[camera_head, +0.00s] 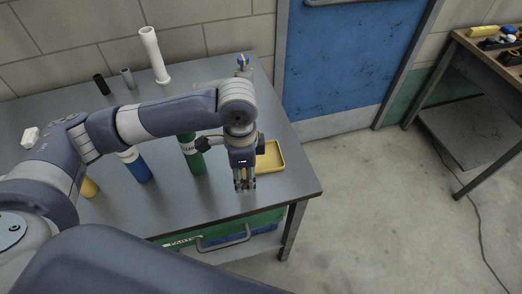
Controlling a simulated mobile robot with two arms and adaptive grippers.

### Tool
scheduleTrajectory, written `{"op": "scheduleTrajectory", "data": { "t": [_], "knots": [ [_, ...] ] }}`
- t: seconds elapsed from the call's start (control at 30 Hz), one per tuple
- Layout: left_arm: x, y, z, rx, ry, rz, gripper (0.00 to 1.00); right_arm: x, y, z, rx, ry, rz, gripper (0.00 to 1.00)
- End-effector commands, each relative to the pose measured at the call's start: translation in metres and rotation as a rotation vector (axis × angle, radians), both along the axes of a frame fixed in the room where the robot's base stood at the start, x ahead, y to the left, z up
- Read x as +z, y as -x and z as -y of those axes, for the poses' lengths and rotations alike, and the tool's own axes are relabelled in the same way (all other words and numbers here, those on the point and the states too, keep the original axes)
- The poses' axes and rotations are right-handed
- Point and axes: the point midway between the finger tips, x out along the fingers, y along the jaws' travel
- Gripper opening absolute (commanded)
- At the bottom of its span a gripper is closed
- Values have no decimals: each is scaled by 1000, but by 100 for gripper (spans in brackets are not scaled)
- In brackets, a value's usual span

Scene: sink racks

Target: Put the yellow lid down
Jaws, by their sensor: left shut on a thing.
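My left gripper (245,187) points down over the right part of the grey table, near its front edge. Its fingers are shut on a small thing. A little yellow shows between the fingers, which fits the yellow lid; its shape is mostly hidden by them. I cannot tell whether it touches the table. A shallow yellow tray (275,158) lies on the table just right of and behind the gripper, partly covered by it. My right gripper is not in view.
On the table (225,206) stand a green cylinder (193,157), a blue cylinder (138,169) and a yellow one (89,187), left of the gripper. A white pipe (153,55) and two short dark tubes stand at the back. The table's right edge is close to the tray.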

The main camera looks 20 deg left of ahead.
Motion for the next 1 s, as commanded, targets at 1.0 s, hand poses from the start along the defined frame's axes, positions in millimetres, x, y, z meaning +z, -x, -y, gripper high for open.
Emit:
{"op": "scheduleTrajectory", "data": {
  "t": [1.0],
  "knots": [
    [-45,-106,8,1,-1,-1,28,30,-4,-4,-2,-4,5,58]
  ]
}}
